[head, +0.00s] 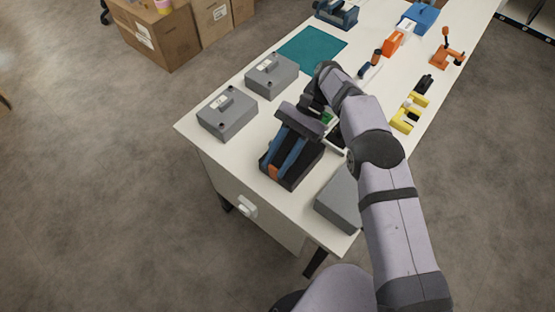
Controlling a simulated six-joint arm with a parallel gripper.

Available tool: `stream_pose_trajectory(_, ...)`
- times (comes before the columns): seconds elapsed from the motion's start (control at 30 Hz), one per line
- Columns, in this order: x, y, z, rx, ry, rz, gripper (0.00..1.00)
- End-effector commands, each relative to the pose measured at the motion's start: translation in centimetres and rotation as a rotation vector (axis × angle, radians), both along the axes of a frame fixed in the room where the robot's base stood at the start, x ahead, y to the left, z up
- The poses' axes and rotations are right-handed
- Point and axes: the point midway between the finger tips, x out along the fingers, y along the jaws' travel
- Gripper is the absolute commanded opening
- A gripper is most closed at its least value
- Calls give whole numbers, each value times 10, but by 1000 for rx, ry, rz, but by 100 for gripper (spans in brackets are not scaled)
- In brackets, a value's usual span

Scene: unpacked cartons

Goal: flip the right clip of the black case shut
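What looks like the black case (303,176) stands near the front end of the white table in the head view. It has blue bands (291,157) along it and a small orange part (273,172) at its near left side. I cannot tell which part is the right clip or whether it is open. My gripper (301,124) is over the far end of the case, reaching down from my wrist. Its fingertips are not clearly visible, and I cannot tell whether they touch the case. Whatever lies under the gripper is hidden.
Two grey boxes (227,113) (271,75) stand left of the case. Another grey box (339,203) is at the front right, partly behind my arm. A teal mat (311,48) lies further back. Yellow, orange and blue tools line the right side. The front left tabletop is bare.

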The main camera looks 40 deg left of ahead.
Motion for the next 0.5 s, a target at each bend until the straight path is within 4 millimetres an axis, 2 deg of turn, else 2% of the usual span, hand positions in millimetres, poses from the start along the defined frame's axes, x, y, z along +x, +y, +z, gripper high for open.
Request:
stream_pose_trajectory(0.33, 0, 0, 0, 0, -1, 0, 41)
stream_pose_trajectory(0.5, 1, 1, 9, 3, -3, 0, 41)
